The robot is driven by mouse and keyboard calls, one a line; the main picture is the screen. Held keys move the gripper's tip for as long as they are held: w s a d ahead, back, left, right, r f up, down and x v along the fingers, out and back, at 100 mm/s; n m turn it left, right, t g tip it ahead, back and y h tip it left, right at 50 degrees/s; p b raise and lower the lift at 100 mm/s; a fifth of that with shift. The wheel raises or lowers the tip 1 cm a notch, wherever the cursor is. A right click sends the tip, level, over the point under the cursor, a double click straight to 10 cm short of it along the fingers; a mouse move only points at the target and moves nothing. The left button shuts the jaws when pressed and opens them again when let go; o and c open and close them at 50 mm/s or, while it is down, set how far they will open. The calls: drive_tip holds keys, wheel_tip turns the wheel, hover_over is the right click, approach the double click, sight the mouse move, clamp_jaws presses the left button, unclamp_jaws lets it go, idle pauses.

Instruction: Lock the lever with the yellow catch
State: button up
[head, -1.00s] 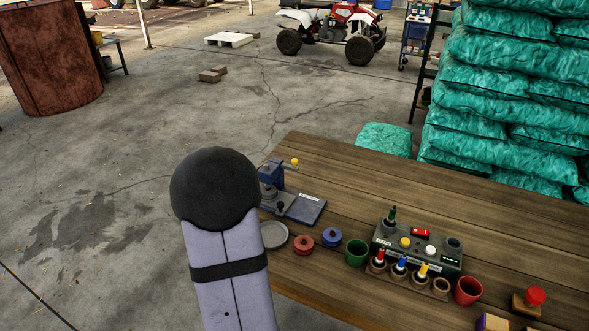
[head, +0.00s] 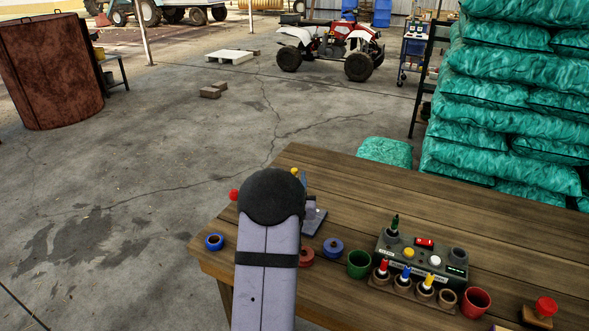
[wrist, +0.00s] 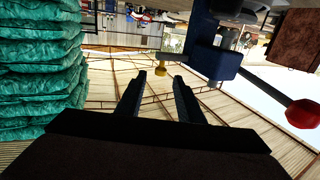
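The lever device is a blue clamp-like body on a grey base plate (head: 314,222), partly hidden behind my arm in the head view. Its yellow catch knob (head: 295,171) shows just above my arm, and the red lever knob (head: 233,195) sticks out to the left. In the wrist view the blue body (wrist: 215,58) is at upper right, with the red knob (wrist: 303,113) at the right edge. My gripper (wrist: 160,77) is open, with nothing held. The yellow knob (wrist: 161,70) appears between its fingertips, seemingly beyond them; contact cannot be told. The head view hides my gripper.
On the wooden table (head: 430,210) are a blue ring (head: 214,242), a red spool (head: 306,256), a blue spool (head: 333,248), a green cup (head: 359,264) and a control box (head: 425,262). Teal sacks (head: 500,110) are stacked behind. The table's back middle is clear.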

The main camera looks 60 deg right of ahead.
drive_tip(key=shift+p+x, duration=0.9)
drive_tip(key=shift+x, duration=1.7)
drive_tip(key=shift+c, duration=0.7)
